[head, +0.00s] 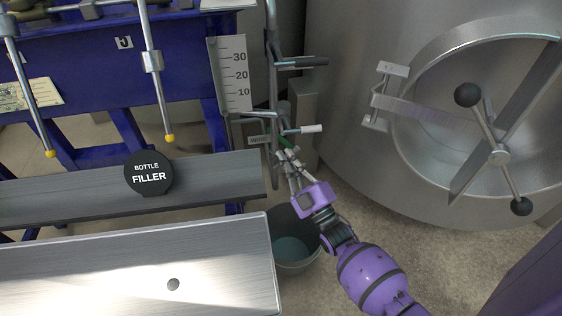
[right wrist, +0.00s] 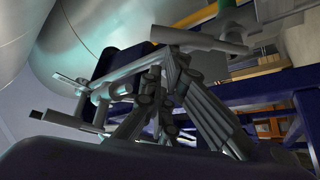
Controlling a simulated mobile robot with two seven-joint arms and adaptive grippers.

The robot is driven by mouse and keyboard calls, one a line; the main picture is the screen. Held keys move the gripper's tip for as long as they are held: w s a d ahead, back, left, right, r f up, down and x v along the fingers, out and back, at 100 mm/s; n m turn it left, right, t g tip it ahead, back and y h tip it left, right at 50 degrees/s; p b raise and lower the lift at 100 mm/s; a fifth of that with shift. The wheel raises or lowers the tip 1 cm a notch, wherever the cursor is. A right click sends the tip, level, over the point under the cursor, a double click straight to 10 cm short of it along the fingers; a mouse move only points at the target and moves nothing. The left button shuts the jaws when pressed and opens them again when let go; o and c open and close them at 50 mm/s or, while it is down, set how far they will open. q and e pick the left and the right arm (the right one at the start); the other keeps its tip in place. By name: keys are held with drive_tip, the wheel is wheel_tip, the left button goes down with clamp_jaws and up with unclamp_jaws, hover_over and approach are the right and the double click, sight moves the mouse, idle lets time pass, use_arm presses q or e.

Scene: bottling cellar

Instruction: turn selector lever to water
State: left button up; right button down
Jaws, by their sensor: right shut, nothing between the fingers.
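A lever with a pale white end (head: 311,129) sticks out to the right from the upright pipe (head: 273,95) beside the bottle filler. I cannot tell for certain that it is the selector lever. A small label plate (head: 259,139) sits at its left, its lettering too small to read. My right gripper (head: 284,155) is shut and empty, just below the lever; whether it touches is unclear. In the right wrist view, its fingers (right wrist: 166,78) are close to a pale bar (right wrist: 195,39) above them. My left gripper is not in view.
A bucket (head: 297,266) stands on the floor below my right arm. A steel tank (head: 350,130) with a round hatch is at right. The blue filler frame (head: 90,60) and steel ledges (head: 215,185) fill the left.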

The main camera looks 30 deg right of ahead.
use_arm(q)
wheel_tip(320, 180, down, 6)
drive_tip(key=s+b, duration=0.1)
drive_tip(key=b, duration=0.3)
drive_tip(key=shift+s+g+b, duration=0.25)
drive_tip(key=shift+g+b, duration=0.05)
drive_tip(key=shift+b, duration=0.1)
use_arm(e)
drive_tip(key=shift+s+d+f+m+t+h, duration=0.2)
drive_tip(key=shift+d+f+m+h, duration=0.5)
drive_tip(key=shift+m+h, duration=1.25)
drive_tip(key=shift+s+d+f+m+t+h, duration=0.15)
drive_tip(key=shift+d+f+m+h, duration=0.8)
drive_tip(key=shift+m, duration=1.85)
drive_tip(key=shift+s+d+f+m+t+h, duration=0.2)
drive_tip(key=shift+d+f+m+h, duration=0.2)
drive_tip(key=shift+m+h, duration=1.7)
drive_tip(key=shift+m+g, duration=0.25)
drive_tip(key=shift+m, duration=0.2)
wheel_tip(320, 180, up, 4)
drive_tip(key=p, duration=0.3)
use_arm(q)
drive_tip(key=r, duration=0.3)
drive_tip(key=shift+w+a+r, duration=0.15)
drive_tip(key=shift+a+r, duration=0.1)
use_arm(e)
drive_tip(key=v, duration=1)
drive_tip(key=shift+s, duration=0.45)
drive_tip(key=shift+f, duration=0.15)
